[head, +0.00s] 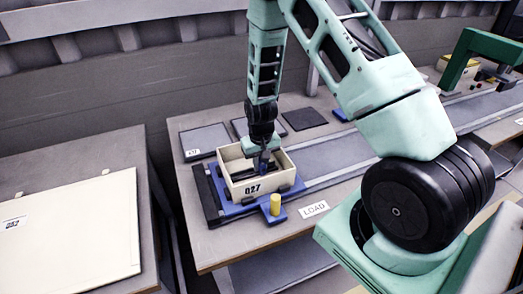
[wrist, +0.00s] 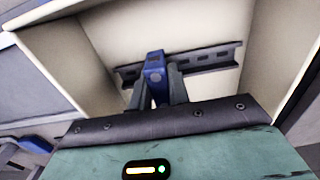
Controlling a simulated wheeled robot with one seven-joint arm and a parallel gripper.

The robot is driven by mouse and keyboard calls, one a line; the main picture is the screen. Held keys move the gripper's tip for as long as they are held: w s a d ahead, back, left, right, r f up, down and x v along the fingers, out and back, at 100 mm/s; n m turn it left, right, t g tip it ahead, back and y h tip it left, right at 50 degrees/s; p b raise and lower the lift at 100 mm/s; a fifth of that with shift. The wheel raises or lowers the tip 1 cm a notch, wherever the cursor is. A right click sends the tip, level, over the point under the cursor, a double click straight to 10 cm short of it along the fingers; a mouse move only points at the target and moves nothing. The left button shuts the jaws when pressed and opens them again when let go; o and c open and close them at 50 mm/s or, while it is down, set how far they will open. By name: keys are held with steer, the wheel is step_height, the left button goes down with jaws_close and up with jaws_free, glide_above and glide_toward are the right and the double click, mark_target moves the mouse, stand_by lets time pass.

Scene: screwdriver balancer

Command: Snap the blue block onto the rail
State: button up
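The blue block (wrist: 154,68) is upright between the two grey fingers of my gripper (wrist: 158,84) in the wrist view, and both fingers appear to press on its sides. The dark slotted rail (wrist: 207,58) runs across the cream floor or wall behind the block. The block overlaps the rail in this view; I cannot tell whether they touch. In the head view my gripper (head: 264,163) points down into a cream bin (head: 240,188) marked 027. The block and rail are small and partly hidden there by the bin's walls and my gripper.
The bin sits on a blue and black fixture (head: 212,197) on the table. A yellow cylinder (head: 275,204) on a blue base stands at its front right, near a LOAD label (head: 314,209). Dark flat pads (head: 205,141) lie behind. A separate table with a pale board (head: 70,240) is at left.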

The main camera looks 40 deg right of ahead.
steer(key=shift+o, duration=0.7)
step_height(320, 180, up, 17)
steer(key=b, duration=0.2)
steer(key=shift+s+r, duration=0.2)
step_height(320, 180, up, 7)
steer(key=p, duration=0.5)
steer(key=shift+f+p, duration=0.15)
steer(key=shift+p, duration=0.2)
